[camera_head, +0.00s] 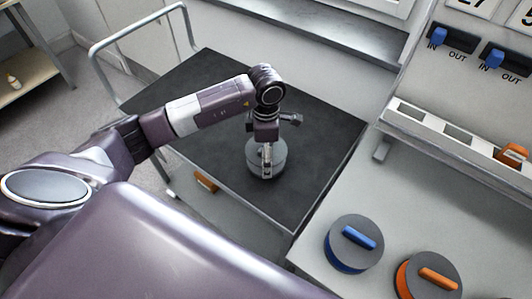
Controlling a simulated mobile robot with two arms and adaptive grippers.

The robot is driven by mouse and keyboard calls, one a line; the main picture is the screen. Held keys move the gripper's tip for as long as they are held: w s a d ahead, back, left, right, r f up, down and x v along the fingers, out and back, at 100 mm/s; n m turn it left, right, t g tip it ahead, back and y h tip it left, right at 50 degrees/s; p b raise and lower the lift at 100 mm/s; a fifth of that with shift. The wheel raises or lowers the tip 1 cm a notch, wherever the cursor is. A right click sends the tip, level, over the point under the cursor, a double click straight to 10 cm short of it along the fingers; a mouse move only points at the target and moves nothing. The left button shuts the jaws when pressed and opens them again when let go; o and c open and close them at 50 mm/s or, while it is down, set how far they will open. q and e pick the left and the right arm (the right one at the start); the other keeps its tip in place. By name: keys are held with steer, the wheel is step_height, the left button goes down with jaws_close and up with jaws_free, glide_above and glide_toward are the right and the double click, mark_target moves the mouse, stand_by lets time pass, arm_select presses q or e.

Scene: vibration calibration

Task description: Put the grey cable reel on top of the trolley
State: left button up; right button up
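The trolley (317,178) has a dark flat top and a pale tubular push handle at its far left. The grey cable reel (279,161) is at the right part of the trolley top, apparently resting on it; a small gap beneath cannot be ruled out. My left gripper (266,160) points down at the reel from above, and its fingers overlap the reel's middle. The gripper hides the reel's grip, so I cannot tell whether the fingers are closed on it. My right gripper is not in view.
On the pale bench at the right stand a blue reel (343,255) and an orange reel (448,268). A panel with blue IN/OUT switches (438,36) rises behind. An orange block (206,183) shows beside the trolley's near edge. The trolley's left part is bare.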

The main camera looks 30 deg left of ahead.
arm_select(q)
steer(key=shift+f, duration=0.1)
steer(key=o, duration=1.6)
steer(key=shift+r, duration=0.3)
step_height(320, 180, up, 12)
steer(key=shift+f+b, duration=0.1)
steer(key=shift+b, duration=0.85)
steer(key=shift+f, duration=0.1)
